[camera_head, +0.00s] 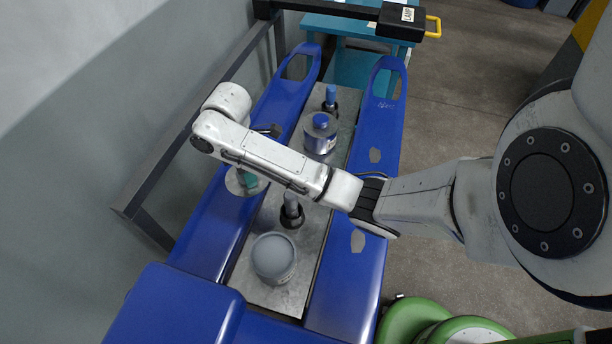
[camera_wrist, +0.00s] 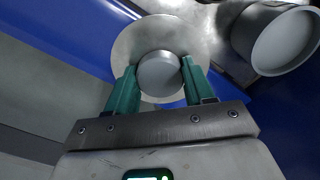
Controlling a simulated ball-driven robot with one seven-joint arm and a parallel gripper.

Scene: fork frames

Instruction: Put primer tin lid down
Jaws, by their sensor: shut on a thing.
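My gripper (camera_wrist: 158,74) is shut on the round knob of the primer tin lid (camera_wrist: 124,47), with one green finger on each side of the knob. The lid is a flat, pale metal disc, wider than the knob. In the head view the lid (camera_head: 233,187) shows beside my arm, over the left blue fork near the grey metal plate, with my gripper (camera_head: 248,181) above it. I cannot tell whether it touches the surface. An open-looking round tin (camera_head: 274,259) with a grey top stands on the near end of the plate; it also shows in the wrist view (camera_wrist: 284,42).
The metal plate (camera_head: 256,291) lies between two blue forks (camera_head: 341,285). A dark-collared bottle (camera_head: 291,214), a metal can with blue top (camera_head: 320,137) and a blue-capped bottle (camera_head: 331,97) stand on it. A dark rail (camera_head: 190,142) runs along the left wall.

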